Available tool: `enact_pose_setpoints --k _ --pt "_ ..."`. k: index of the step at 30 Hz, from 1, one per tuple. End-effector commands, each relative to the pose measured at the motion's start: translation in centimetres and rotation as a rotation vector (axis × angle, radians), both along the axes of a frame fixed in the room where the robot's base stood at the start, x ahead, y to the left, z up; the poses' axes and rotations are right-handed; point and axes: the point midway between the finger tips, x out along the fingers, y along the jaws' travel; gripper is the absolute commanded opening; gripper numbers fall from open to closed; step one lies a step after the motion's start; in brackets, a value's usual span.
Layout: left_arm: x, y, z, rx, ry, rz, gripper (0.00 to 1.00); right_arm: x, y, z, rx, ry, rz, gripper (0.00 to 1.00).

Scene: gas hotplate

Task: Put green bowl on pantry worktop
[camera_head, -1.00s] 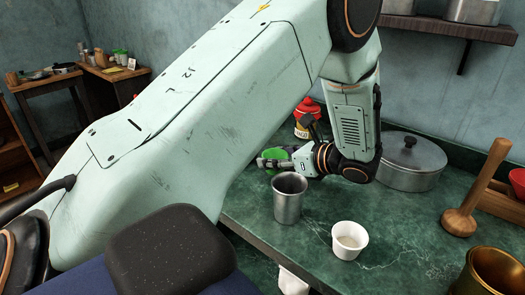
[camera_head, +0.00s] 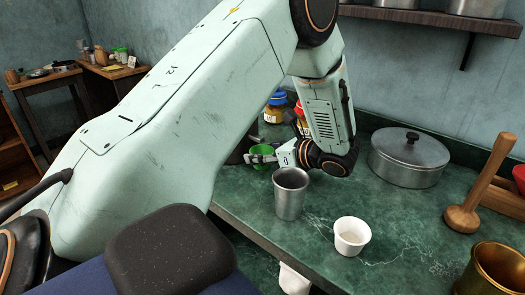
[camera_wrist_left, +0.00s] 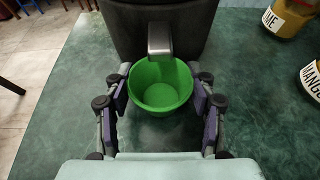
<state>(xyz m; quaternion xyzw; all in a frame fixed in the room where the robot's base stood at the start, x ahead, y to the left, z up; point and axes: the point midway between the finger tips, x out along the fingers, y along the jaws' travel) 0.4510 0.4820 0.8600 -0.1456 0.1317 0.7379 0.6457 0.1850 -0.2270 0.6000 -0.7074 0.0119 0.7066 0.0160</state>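The green bowl (camera_head: 263,151) is at my left gripper (camera_head: 262,159) in the head view, over the left part of the green worktop (camera_head: 395,215). In the left wrist view the bowl (camera_wrist_left: 161,88) is upright and looks empty. The fingers of my left gripper (camera_wrist_left: 160,78) are on either side of it and appear to touch its outer wall. I cannot tell whether its base touches the worktop (camera_wrist_left: 70,120). My right gripper is not in view.
A dark appliance with a metal spout (camera_wrist_left: 160,38) is close to the bowl. Jars (camera_wrist_left: 289,17) are to the right. A metal cup (camera_head: 291,195), white cup (camera_head: 351,236), lidded pot (camera_head: 408,158) and brass pot (camera_head: 495,272) stand on the worktop.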

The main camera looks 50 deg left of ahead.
Motion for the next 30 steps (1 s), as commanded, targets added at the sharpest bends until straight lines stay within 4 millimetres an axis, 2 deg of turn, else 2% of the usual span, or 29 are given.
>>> enact_pose_setpoints --k 1,6,18,23,30 --pt "0.0 0.0 0.0 0.0 0.0 0.0 0.63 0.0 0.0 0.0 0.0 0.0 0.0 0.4" --pt "0.0 0.0 0.0 0.0 0.0 0.0 0.77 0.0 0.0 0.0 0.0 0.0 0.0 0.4" --pt "0.1 -0.2 0.6 0.001 0.001 -0.001 0.77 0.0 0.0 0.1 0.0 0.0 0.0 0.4" --pt "0.4 -2.3 1.6 0.004 0.0 -0.005 0.77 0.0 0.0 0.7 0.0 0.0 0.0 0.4" --pt "1.0 -6.4 3.3 0.004 -0.001 -0.006 0.77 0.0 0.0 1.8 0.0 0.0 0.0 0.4"
